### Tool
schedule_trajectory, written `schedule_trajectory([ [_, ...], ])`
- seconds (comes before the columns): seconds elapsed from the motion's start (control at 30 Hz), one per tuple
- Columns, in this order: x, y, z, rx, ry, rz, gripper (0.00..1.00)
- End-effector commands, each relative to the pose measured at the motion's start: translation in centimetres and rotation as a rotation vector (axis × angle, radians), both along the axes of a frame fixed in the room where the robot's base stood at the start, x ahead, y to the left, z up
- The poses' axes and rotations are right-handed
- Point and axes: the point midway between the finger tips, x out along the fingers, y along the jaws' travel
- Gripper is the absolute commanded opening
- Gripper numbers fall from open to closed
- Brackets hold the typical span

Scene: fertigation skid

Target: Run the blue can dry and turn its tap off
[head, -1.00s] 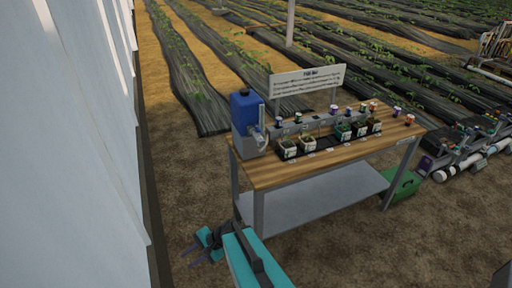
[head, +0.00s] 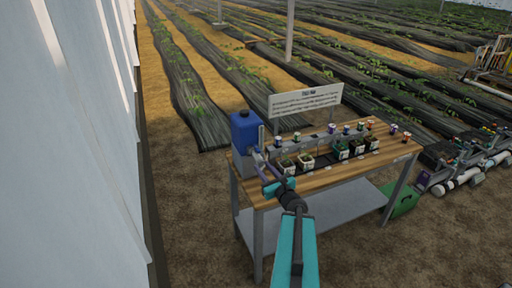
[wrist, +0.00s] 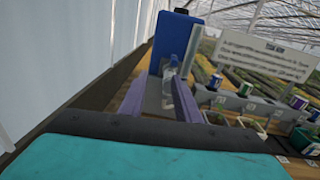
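The blue can (head: 244,130) stands upright on a grey stand at the left end of the wooden bench. In the wrist view the can (wrist: 178,38) is straight ahead, with a small pale, clear part (wrist: 170,75) at its front; whether this is the tap I cannot tell. My gripper (head: 262,176) is in front of the can's stand, above the bench's left end. In the wrist view its two purple fingers (wrist: 160,100) are spread apart with nothing between them. They look short of the can. The tap's setting and the can's level cannot be made out.
A grey rail (head: 310,140) with several coloured cups runs along the bench (head: 320,180), with several potted plants before it. A sign (head: 305,100) stands behind. A white wall (head: 70,140) is close on the left. A green box (head: 403,203) sits at the bench's right.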

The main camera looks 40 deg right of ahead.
Motion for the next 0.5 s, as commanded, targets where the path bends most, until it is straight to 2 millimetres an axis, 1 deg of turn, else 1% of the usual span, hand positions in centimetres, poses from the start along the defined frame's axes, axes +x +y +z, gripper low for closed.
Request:
schedule_trajectory([
  [0.03,-0.6,-1.0,0.7,0.017,-0.02,-0.025,0.3],
  [0.1,-1.1,-1.7,1.1,0.035,-0.037,-0.046,0.3],
  [0.17,-1.3,-2.1,1.3,0.042,-0.045,-0.055,0.3],
  [0.5,-1.3,-2.0,1.3,0.043,-0.045,-0.055,0.3],
])
